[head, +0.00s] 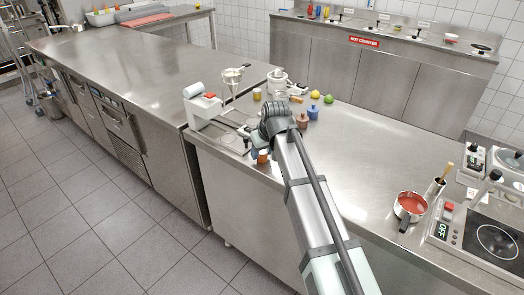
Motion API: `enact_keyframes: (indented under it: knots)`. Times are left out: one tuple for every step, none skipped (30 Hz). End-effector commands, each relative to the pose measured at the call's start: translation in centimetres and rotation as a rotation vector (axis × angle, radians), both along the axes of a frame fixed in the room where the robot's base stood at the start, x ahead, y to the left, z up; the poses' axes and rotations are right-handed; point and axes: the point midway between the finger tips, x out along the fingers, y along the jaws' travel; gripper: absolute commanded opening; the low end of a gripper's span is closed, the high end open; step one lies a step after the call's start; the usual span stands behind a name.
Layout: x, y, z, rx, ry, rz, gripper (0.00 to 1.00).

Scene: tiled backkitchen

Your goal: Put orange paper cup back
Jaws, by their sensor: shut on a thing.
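My gripper (261,146) is over the near-left edge of the steel counter, beside the white appliance. It is shut on the orange paper cup (262,158), which shows small just below the wrist. The arm and wrist hide the fingers and part of the cup. A second, yellow-orange cup-like item (257,94) stands farther back on the counter, behind the white appliance.
A white appliance with a red part (207,107) stands at the left counter end. A clear glass funnel-shaped item (232,82), a blue jar (313,112), a brown jar (302,119) and fruit (315,94) stand nearby. A red-filled pot (410,206) is right; the counter's middle is clear.

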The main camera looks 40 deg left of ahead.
Motion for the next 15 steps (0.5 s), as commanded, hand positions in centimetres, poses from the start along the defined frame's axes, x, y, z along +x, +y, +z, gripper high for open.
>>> enact_keyframes:
  knots:
    - [0.00, 0.00, 0.01, 0.000, 0.000, 0.000, 0.10]
    - [0.00, 0.00, 0.01, 0.000, 0.000, 0.000, 0.48]
    - [0.00, 0.00, 0.01, 0.000, 0.000, 0.000, 0.51]
    - [0.00, 0.00, 0.01, 0.000, 0.000, 0.000, 0.54]
    - [0.00, 0.00, 0.01, 0.000, 0.000, 0.000, 0.57]
    - [0.00, 0.00, 0.01, 0.000, 0.000, 0.000, 0.61]
    - [0.00, 0.00, 0.01, 0.000, 0.000, 0.000, 0.64]
    - [0.00, 0.00, 0.01, 0.000, 0.000, 0.000, 0.67]
    - [0.00, 0.00, 0.01, 0.000, 0.000, 0.000, 0.71]
    - [0.01, 0.00, 0.01, 0.000, 0.000, 0.000, 0.73]
    - [0.00, 0.00, 0.01, 0.000, 0.000, 0.000, 0.76]
    - [0.01, 0.00, 0.01, 0.000, 0.000, 0.000, 0.76]
    - [0.00, 0.00, 0.02, 0.000, 0.000, 0.000, 0.76]
    - [0.00, 0.00, 0.02, 0.000, 0.000, 0.000, 0.76]
    - [0.00, 0.00, 0.02, 0.000, 0.000, 0.000, 0.76]
